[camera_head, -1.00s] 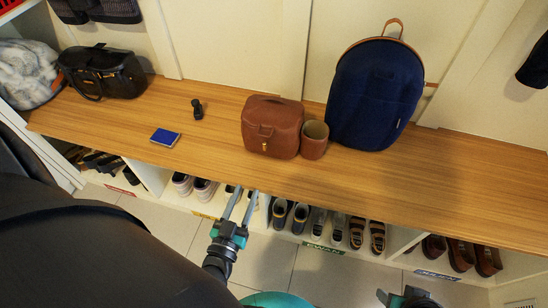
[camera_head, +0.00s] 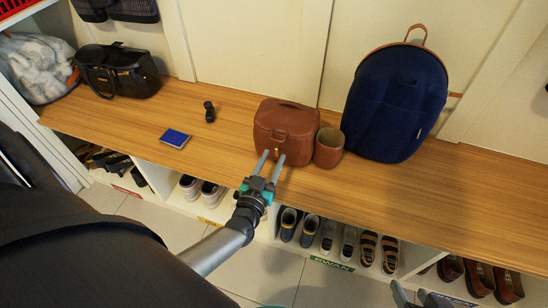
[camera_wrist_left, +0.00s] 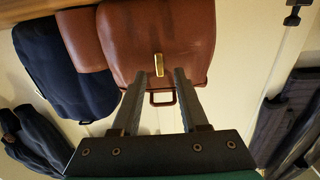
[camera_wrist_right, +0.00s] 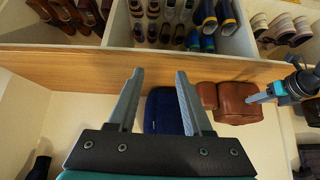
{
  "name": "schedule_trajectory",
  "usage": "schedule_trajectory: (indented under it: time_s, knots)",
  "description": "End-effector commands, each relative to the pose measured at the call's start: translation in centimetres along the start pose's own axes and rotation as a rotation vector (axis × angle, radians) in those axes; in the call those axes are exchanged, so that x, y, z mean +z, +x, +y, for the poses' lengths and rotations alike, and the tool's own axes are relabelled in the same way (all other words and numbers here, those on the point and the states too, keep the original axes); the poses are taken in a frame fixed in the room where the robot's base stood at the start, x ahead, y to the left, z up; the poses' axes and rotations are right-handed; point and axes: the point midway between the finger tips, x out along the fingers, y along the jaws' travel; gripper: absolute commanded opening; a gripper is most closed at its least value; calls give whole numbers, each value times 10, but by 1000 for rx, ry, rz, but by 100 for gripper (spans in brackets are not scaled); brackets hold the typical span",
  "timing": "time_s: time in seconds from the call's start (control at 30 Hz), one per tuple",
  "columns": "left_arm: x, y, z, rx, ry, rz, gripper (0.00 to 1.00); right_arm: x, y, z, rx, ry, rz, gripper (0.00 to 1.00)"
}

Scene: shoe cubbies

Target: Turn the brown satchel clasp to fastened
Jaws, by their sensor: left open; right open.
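The brown satchel (camera_head: 287,124) stands upright on the wooden bench top, with its front towards me. Its small brass clasp (camera_wrist_left: 159,65) is upright in the left wrist view, between the lines of my left fingers. My left gripper (camera_head: 272,156) is open at the satchel's lower front, its two fingertips close to the clasp; I cannot tell whether they touch it. The satchel also shows in the right wrist view (camera_wrist_right: 240,103). My right gripper (camera_wrist_right: 156,80) is open and empty, away from the satchel; its fingers just show at the bottom of the head view (camera_head: 412,295).
A brown cup (camera_head: 329,147) stands against the satchel's right side, with a navy backpack (camera_head: 396,100) beyond it. A blue notebook (camera_head: 175,138), a small black object (camera_head: 209,111) and a black bag (camera_head: 117,72) are to the left. Shoe cubbies lie below the bench (camera_head: 460,200).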

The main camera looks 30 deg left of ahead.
Motion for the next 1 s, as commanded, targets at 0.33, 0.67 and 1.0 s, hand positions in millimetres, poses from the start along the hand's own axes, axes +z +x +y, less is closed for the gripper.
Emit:
schedule_trajectory:
  time_s: [0.33,0.67,1.0]
  knots:
    - [0,16,0,-1,-1,0,44,-10,10,-12,-31,-1,109,50]
    - [0,18,0,0,-1,0,44,-11,10,-12,-33,-1,119,50]
    - [0,17,0,0,-1,0,6,-11,10,-12,-33,-1,119,50]
